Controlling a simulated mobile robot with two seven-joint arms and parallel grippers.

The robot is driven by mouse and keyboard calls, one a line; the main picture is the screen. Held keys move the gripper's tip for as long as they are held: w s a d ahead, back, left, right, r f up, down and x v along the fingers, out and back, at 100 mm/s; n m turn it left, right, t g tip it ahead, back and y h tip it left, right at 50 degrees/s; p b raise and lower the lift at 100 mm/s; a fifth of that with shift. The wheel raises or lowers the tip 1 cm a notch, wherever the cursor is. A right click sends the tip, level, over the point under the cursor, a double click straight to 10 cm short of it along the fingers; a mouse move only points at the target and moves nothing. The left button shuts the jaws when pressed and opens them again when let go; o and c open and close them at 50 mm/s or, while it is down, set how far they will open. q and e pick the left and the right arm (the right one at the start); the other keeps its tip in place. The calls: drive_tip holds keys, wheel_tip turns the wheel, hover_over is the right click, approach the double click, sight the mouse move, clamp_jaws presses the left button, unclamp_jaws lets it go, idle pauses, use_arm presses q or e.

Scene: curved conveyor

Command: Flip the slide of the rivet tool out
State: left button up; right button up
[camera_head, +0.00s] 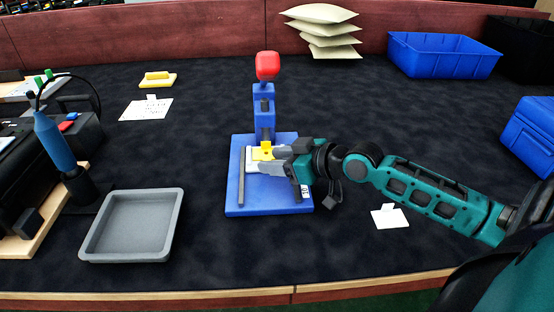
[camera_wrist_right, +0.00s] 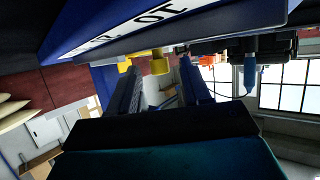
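The rivet tool (camera_head: 264,104) is a blue upright press with a red knob (camera_head: 267,65) on top and a blue base plate (camera_head: 262,201). A yellow part (camera_head: 263,152) with a whitish piece beside it sits at the foot of the upright, probably the slide. My right gripper (camera_head: 265,160) reaches in from the right, low over the base, with its fingers at the yellow part. In the right wrist view the fingers are apart, and yellow (camera_wrist_right: 159,63) shows between their tips. Whether they touch it is unclear. My left gripper is not in view.
A grey tray (camera_head: 132,257) lies at the front left. A blue screwdriver-like tool (camera_head: 54,141) stands at the left edge. A blue crate (camera_head: 443,73) and stacked pillows (camera_head: 320,14) are at the back. A white card (camera_head: 390,218) lies right of the tool.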

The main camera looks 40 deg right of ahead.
clamp_jaws()
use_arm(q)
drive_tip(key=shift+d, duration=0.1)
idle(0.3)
